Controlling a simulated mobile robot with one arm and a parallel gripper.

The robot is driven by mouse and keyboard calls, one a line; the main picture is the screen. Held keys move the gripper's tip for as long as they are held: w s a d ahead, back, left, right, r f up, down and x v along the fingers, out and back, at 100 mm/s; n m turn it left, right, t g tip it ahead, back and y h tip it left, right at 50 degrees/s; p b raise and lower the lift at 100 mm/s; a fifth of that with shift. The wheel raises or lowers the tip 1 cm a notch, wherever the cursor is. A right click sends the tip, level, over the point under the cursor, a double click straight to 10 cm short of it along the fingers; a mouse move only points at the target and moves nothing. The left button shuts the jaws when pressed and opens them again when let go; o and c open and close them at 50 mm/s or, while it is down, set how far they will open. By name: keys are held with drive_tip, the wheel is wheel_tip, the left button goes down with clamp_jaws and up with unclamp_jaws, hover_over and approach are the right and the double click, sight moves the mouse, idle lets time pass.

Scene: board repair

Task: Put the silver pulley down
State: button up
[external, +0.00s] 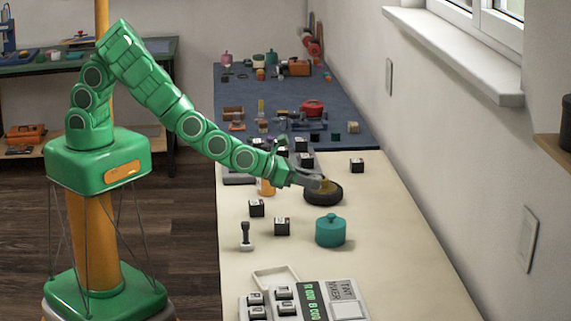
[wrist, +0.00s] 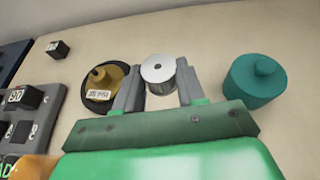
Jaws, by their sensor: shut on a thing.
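The silver pulley (wrist: 157,74) is a shiny metal cylinder with a small hole in its top face, seen in the wrist view. My gripper (wrist: 160,68) is shut on it, one grey finger on each side. In the external view my gripper (external: 312,178) is low over the cream table, and I cannot make out the pulley there. I cannot tell whether the pulley touches the table.
A black ring (external: 323,197) with a labelled brown-yellow piece (wrist: 104,76) lies close left of my gripper in the wrist view. A teal lidded pot (external: 330,232) stands to the right there. Several black-and-white key blocks (external: 282,226) are scattered nearby. Bare tabletop lies beyond the pulley.

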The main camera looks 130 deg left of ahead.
drive_tip(key=w+f, duration=0.1)
drive_tip(key=f, duration=0.1)
drive_tip(key=w+a+f, duration=0.1)
drive_tip(key=w+f, duration=0.1)
drive_tip(key=shift+w+f, duration=0.55)
drive_tip(key=shift+w, duration=0.1)
drive_tip(key=shift+w+a+f, duration=0.2)
drive_tip(key=shift+w+f, duration=0.2)
drive_tip(key=shift+f, duration=1.65)
drive_tip(key=o, duration=1.1)
drive_tip(key=shift+f, duration=0.1)
